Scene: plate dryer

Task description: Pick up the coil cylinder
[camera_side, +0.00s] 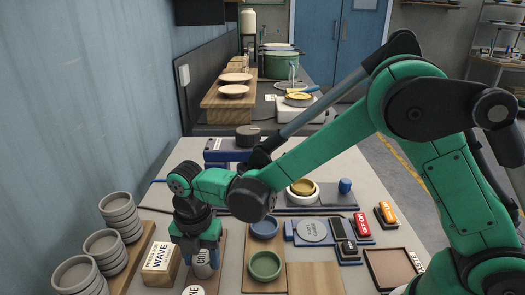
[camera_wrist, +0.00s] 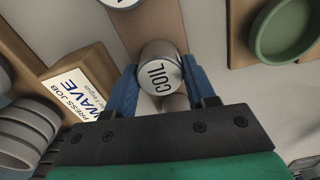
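A wooden block with a WAVE label (camera_side: 160,257) stands close left of my gripper. Stacked grey bowls (camera_side: 103,243) are farther left. A blue bowl (camera_side: 264,228) and a green bowl (camera_side: 265,265) lie to the right. Another labelled cylinder (camera_side: 193,290) is nearer the camera.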

